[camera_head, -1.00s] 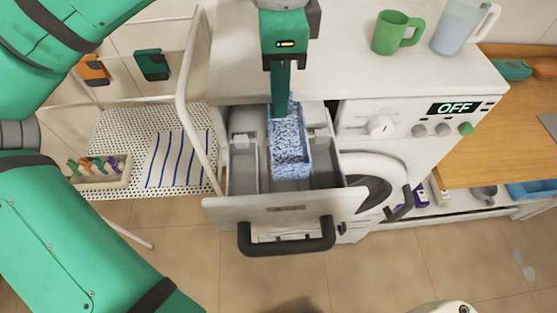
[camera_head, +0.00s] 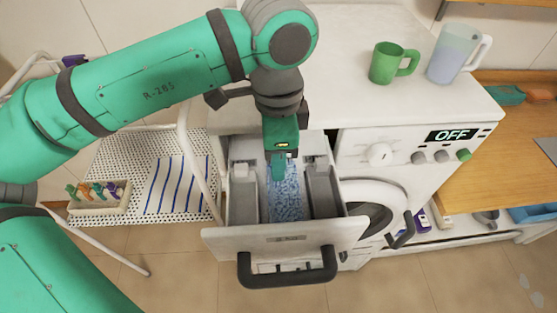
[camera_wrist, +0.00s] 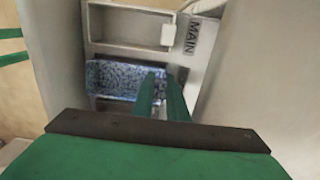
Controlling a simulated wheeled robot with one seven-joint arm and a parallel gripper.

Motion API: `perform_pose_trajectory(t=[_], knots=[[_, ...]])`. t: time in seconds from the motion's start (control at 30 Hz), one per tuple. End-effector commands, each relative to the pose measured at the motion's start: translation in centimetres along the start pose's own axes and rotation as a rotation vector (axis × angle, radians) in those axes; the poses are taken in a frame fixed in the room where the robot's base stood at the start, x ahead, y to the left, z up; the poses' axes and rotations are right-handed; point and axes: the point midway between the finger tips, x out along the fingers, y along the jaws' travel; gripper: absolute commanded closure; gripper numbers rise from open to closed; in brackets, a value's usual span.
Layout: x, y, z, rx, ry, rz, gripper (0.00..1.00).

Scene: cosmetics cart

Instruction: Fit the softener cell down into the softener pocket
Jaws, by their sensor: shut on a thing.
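The softener cell (camera_head: 287,198), a blue and white speckled box, sits low in the middle channel of the open detergent drawer (camera_head: 230,237). It also shows in the wrist view (camera_wrist: 112,80). My gripper (camera_head: 280,172) is shut on its back end, and my fingers (camera_wrist: 163,88) reach down onto the cell's wall in the wrist view. The softener pocket appears to be this middle channel, between two grey side compartments. Its floor is hidden by the cell, so I cannot tell whether the cell is fully seated.
The drawer's front handle (camera_head: 287,267) sticks out at the front. A green mug (camera_head: 387,62) and a clear jug (camera_head: 455,52) stand on the washer top. The word MAIN (camera_wrist: 190,38) marks the drawer beside another compartment.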

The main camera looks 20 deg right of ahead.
Motion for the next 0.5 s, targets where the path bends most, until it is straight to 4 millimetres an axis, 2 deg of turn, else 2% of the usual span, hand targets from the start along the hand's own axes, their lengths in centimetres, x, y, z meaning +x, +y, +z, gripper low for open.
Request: perform_pose_trajectory(t=[0.07,0.1,0.17,0.5], knots=[[0.25,0.15,-0.22,0.005,0.002,0.005,1.00],[0.26,0.15,-0.24,0.006,0.002,0.006,0.80],[0.24,0.14,-0.24,0.006,0.002,0.005,0.69],[-0.12,0.07,-0.18,0.004,0.001,0.002,0.69]])
